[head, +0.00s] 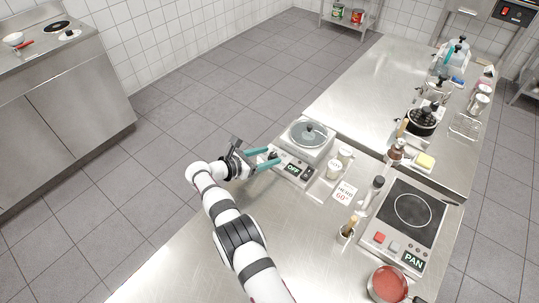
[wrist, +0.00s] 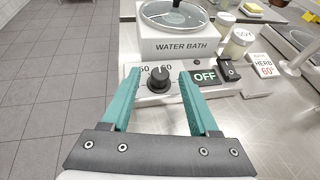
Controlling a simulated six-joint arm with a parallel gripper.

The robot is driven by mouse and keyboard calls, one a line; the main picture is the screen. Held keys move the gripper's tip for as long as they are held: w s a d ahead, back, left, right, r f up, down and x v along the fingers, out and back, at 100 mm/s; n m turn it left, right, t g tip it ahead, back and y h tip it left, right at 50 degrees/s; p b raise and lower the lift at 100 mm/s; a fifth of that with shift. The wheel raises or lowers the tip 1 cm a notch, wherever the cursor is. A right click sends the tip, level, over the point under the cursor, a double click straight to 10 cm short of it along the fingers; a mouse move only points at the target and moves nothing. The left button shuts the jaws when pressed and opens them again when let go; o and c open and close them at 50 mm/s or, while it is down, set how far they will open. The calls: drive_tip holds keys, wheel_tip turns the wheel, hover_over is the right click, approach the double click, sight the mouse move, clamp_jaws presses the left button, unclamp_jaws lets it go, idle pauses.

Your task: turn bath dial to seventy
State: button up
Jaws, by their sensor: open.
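The water bath (head: 306,146) is a white box with a glass-lidded pot on top, at the front edge of the steel counter. In the wrist view its front (wrist: 180,47) reads "WATER BATH". Its black dial (wrist: 159,78) sits on the front panel, with "60" above it and a partly covered number ending in "0" to the left. The display (wrist: 204,77) reads "OFF", with a black switch (wrist: 228,71) to its right. My gripper (head: 272,158) is open, its teal fingers (wrist: 159,82) on either side of the dial with gaps visible. Whether they touch the panel is unclear.
White jars (head: 334,168) and a card (head: 344,192) reading "HERB 60°" stand right of the bath. A hob (head: 408,215) marked "PAN" and a red-filled pan (head: 387,284) are further right. The near counter left of these is bare.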

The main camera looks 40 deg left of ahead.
drive_tip(key=v, duration=1.4)
drive_tip(key=shift+s, duration=0.35)
drive_tip(key=shift+r, duration=0.1)
drive_tip(key=d+n+y, duration=0.4)
drive_tip(key=d+y, duration=0.1)
drive_tip(key=d, duration=0.1)
drive_tip(key=x, duration=1.5)
drive_tip(key=shift+c, duration=0.3)
drive_tip(key=shift+s, duration=0.1)
clamp_jaws()
